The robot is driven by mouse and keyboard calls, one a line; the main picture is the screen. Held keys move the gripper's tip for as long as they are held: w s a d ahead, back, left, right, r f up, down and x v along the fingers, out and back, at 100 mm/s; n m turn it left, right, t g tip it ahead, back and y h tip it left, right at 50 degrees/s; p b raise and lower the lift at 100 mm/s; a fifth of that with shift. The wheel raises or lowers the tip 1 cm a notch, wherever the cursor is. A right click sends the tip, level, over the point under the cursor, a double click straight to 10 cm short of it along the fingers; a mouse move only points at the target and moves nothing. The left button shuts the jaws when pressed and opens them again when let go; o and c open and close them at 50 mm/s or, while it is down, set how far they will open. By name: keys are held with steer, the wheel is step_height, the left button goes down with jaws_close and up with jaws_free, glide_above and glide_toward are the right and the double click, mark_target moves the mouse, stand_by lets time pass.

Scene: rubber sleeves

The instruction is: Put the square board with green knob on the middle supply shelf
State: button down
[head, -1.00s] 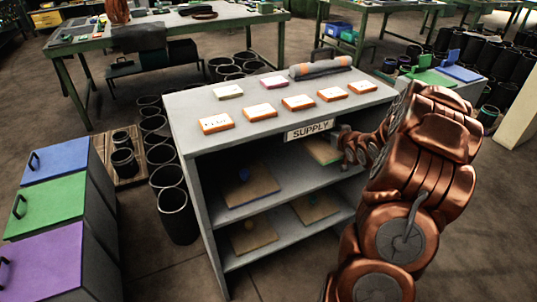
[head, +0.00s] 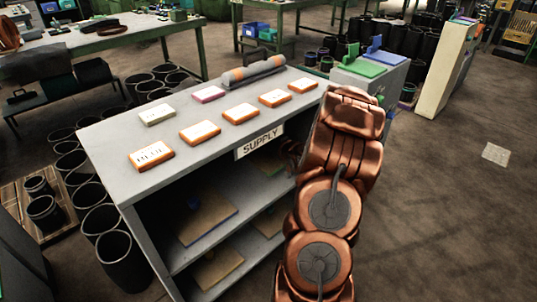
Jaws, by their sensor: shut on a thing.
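The grey supply shelf (head: 130,165) stands before me with its open front and SUPPLY sign facing me. My gripper (head: 291,154) is mostly hidden behind my copper arm, at the right side of the middle shelf opening. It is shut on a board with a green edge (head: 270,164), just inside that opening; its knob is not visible. I cannot tell whether the board touches the shelf. A board with a blue knob and blue edge (head: 209,220) lies left of it on the middle shelf.
The lower shelf holds a board with a yellowish edge (head: 217,269) and another board (head: 269,222) partly behind my arm. Several labelled blocks (head: 199,132) and a grey-orange roll (head: 254,73) lie on top. Black bins (head: 120,255) stand left.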

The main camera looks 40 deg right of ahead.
steer(key=shift+f, duration=2.05)
steer(key=shift+f, duration=0.15)
